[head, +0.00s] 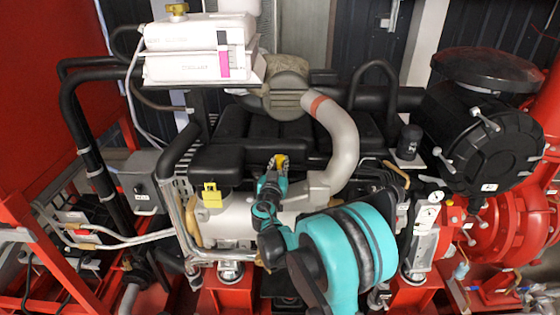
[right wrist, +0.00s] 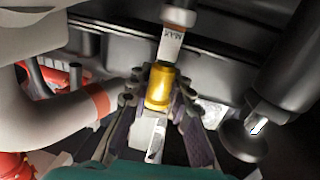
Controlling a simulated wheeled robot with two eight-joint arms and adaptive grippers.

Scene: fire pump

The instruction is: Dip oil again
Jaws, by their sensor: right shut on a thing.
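My right gripper (head: 278,172) is over the middle of the engine in the head view. It is shut on a yellow piece (head: 281,160), which looks like the dipstick handle. In the right wrist view the fingers (right wrist: 160,100) close around this yellow cylinder (right wrist: 159,87). Just beyond it is a pale strip marked MAX (right wrist: 171,45), which meets a grey tube end (right wrist: 178,16). I cannot tell how deep the strip sits in the tube. My left gripper is not in view.
A grey pipe with a red band (head: 335,130) curves right of the gripper. A yellow tag-like part (head: 210,196) is at left. A white tank (head: 195,50) stands at the back left, and a black round housing (head: 480,140) at right.

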